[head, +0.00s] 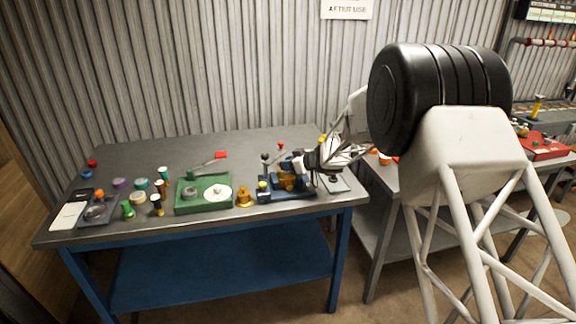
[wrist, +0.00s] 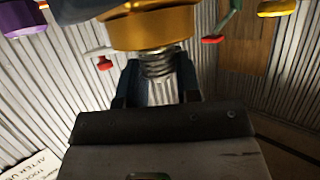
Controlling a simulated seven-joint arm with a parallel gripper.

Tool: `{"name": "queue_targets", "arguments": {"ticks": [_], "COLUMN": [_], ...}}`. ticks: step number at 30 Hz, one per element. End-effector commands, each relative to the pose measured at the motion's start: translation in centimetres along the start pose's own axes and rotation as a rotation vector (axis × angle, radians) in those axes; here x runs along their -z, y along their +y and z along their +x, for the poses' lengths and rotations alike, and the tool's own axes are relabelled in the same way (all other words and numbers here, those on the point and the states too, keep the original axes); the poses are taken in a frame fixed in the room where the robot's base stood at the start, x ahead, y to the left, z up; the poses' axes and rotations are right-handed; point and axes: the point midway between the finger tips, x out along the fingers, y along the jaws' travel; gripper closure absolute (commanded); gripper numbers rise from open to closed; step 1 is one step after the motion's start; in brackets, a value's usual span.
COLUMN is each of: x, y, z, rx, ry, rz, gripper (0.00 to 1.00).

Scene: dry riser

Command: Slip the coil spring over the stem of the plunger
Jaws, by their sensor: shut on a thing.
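In the wrist view the grey coil spring (wrist: 157,66) sits between the two dark fingers of my gripper (wrist: 157,88), which is shut on it. A brass-coloured body (wrist: 152,28), perhaps part of the plunger, fills the picture just beyond the spring. A pale ring shows where spring and brass body meet. I cannot tell whether a stem runs inside the coils or whether they touch. In the head view my gripper (head: 311,160) is at the right part of the bench, beside a brass-coloured piece (head: 287,180) on a blue fixture (head: 292,193). The spring is too small to make out there.
A green tray (head: 203,207) with a white disc stands left of the blue fixture, with a brass part (head: 243,197) between them. Several small coloured parts crowd the left side of the grey bench (head: 145,165). The bench's back middle is mostly clear.

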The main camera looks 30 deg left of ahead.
Motion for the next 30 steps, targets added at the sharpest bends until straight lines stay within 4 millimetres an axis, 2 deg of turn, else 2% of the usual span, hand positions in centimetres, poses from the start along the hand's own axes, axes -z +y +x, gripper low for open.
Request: {"name": "queue_targets", "arguments": {"ticks": [15, 16, 21, 30], "x": [-0.69, -0.70, -0.67, -0.60], "y": [0.00, 0.00, 0.00, 0.00], "z": [0.29, 0.29, 0.28, 0.25], "rx": [0.000, 0.000, 0.000, 0.000], "ry": [0.000, 0.000, 0.000, 0.000], "rz": [-0.001, -0.002, -0.001, -0.001], "gripper": [0.91, 0.67, 0.43, 0.43]}}
